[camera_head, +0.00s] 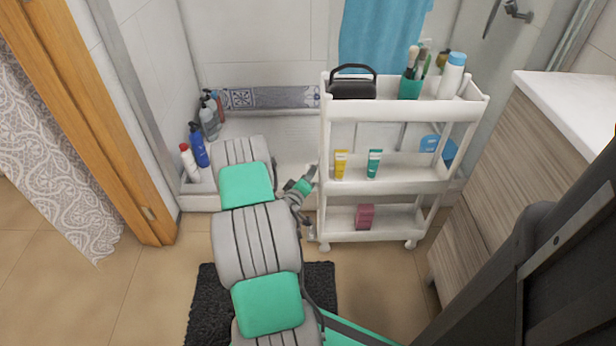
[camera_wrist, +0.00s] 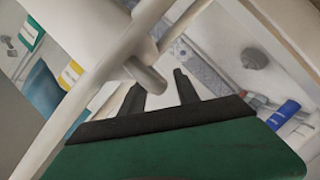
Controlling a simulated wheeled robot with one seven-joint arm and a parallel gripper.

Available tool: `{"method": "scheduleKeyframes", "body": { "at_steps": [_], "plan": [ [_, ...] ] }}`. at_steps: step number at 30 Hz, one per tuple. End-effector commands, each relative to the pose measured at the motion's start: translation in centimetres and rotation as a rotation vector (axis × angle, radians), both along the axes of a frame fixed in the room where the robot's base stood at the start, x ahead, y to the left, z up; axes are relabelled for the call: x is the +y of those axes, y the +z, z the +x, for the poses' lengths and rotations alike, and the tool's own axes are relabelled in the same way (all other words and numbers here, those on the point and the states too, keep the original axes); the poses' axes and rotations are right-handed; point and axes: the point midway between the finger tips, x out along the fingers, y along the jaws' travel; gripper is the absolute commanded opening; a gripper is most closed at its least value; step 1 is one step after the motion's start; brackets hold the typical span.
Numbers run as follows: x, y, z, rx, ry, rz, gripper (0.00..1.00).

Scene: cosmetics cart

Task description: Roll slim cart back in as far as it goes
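The slim cart (camera_head: 400,110) is white with three shelves on small casters. It stands upright right of centre, in front of the shower area and left of the wood-fronted cabinet. Its top shelf holds a black case (camera_head: 352,88), a green cup (camera_head: 410,88) with brushes and a white bottle (camera_head: 452,76). Lower shelves hold a yellow tube (camera_head: 341,164), a green tube (camera_head: 374,163) and a pink box (camera_head: 365,216). My gripper (camera_head: 311,174) is beside the cart's left end. In the wrist view its dark fingers (camera_wrist: 159,86) are apart, close to a white cart post (camera_wrist: 92,88); contact is unclear.
The cabinet (camera_head: 510,165) with a white top stands close at the right. Several bottles (camera_head: 198,146) stand on the shower ledge at the left. A dark mat (camera_head: 205,300) lies under my arm. Tan floor (camera_head: 385,285) is open in front of the cart.

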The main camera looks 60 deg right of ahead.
Motion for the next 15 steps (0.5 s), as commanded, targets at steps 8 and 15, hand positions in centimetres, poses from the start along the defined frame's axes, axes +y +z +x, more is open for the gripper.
{"method": "scheduleKeyframes", "body": {
  "at_steps": [8,15],
  "plan": [
    [-0.08,-0.04,0.06,0.000,0.001,0.002,0.35],
    [-0.05,-0.04,0.07,0.000,0.001,0.002,0.15]
  ]
}}
